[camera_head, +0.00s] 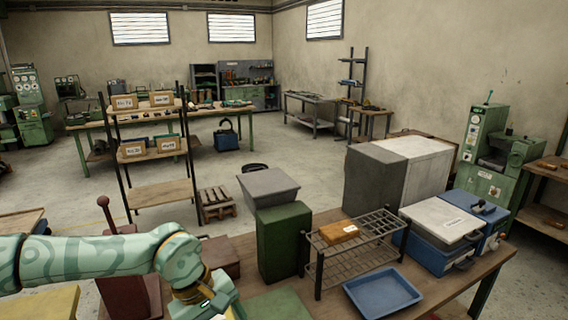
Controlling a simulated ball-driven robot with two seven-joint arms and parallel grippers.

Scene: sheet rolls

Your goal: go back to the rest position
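My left arm, pale green with dark patterns, comes in from the left edge and bends down near the bottom centre. Its gripper end (208,304) is at the bottom edge, over the near left part of the workbench. The fingers are cut off or hidden, so I cannot tell whether they are open or hold anything. My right gripper is not in view.
The wooden workbench (450,287) carries a dark green box (284,241), a wire rack (345,267) with an orange-brown block (338,231), a blue tray (383,293) and blue cases (440,256). A grey bin (268,185) stands behind. Open floor lies beyond.

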